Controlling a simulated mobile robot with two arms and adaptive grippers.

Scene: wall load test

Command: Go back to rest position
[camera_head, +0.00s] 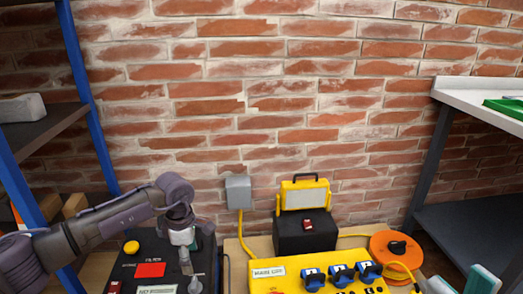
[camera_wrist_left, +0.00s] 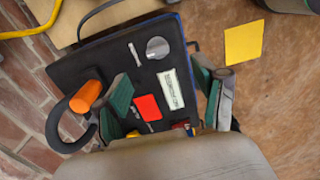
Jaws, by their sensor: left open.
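My left gripper (camera_head: 186,258) points down over a black box (camera_head: 128,272) with a red label (camera_head: 150,270), a yellow button (camera_head: 131,247) and a metal knob (camera_head: 195,285). In the left wrist view its two green-padded fingers (camera_wrist_left: 168,94) stand apart with nothing held between them. The box top (camera_wrist_left: 120,55) lies below them, with the red label (camera_wrist_left: 147,107) and a white label (camera_wrist_left: 171,90) showing between. My right gripper (camera_head: 462,284) shows only its teal fingertips at the bottom right, apart and empty.
A yellow power box (camera_head: 262,284) with blue sockets stands right of the black box. Behind it are a yellow work lamp (camera_head: 304,195) on a black box and a grey wall box (camera_head: 238,191). An orange cable reel (camera_head: 385,240) is at right. Shelves flank the brick wall.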

